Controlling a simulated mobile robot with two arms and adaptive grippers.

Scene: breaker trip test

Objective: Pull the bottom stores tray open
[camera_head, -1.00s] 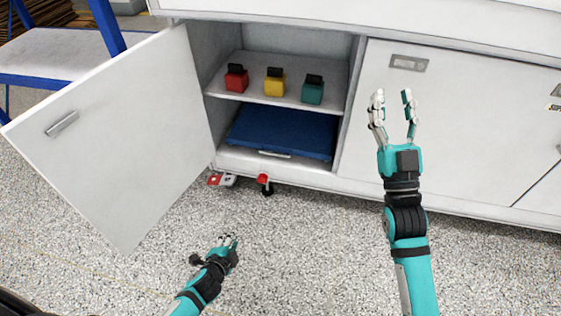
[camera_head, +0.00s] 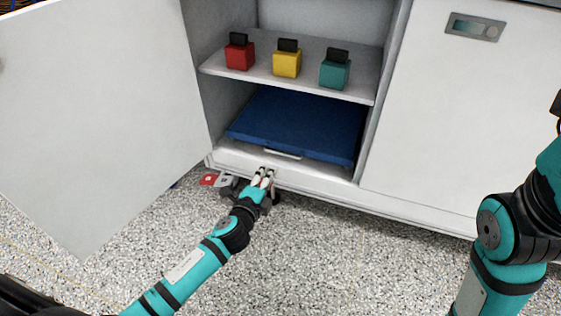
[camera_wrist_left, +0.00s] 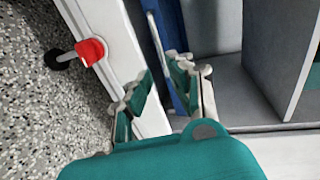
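The blue bottom tray (camera_head: 300,122) lies in the cabinet's lower compartment, under the shelf, with a pale bar handle (camera_head: 282,154) on its front edge. My left gripper (camera_head: 264,174) is just in front of and below the handle, slightly to its left, apart from it. In the left wrist view the gripper (camera_wrist_left: 166,78) has its two fingers spread with nothing between them. The tray's blue edge (camera_wrist_left: 172,45) shows beyond the fingertips there, with a pale bar along it. My right arm comes in at the right edge of the head view; its fingers are out of frame.
Red (camera_head: 239,55), yellow (camera_head: 287,62) and teal (camera_head: 335,72) blocks with black tops stand on the shelf (camera_head: 220,68) above. The left cabinet door (camera_head: 95,110) stands open; the right door (camera_head: 430,120) is shut. A red-clipped caster (camera_wrist_left: 90,50) is below the cabinet sill.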

